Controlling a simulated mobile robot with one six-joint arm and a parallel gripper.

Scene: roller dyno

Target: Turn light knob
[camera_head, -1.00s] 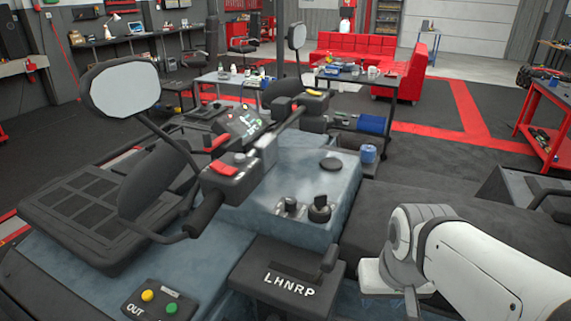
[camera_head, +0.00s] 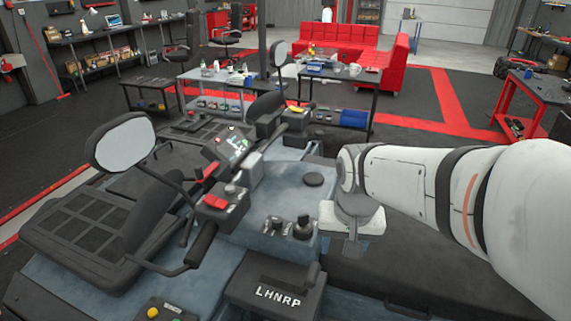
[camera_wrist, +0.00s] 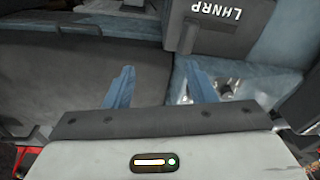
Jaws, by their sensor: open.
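Two small knobs stand on the blue console (camera_head: 240,212), just behind the LHNRP selector box (camera_head: 275,290). The right knob (camera_head: 302,228) is black and larger; the left knob (camera_head: 273,225) is silver and dark. I cannot tell which is the light knob. My gripper (camera_wrist: 158,70) is open and empty, its two blue fingers apart in the wrist view. In the head view my wrist is to the right of the knobs, apart from them. In the wrist view the knobs (camera_wrist: 228,88) show small and blurred beside the right finger, partly hidden by it.
A handlebar with a red-topped switch box (camera_head: 222,203) and a mirror (camera_head: 122,145) rise left of the knobs. A box with yellow and green buttons (camera_head: 155,312) is at the front left. The dark seat surface (camera_head: 420,265) extends right.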

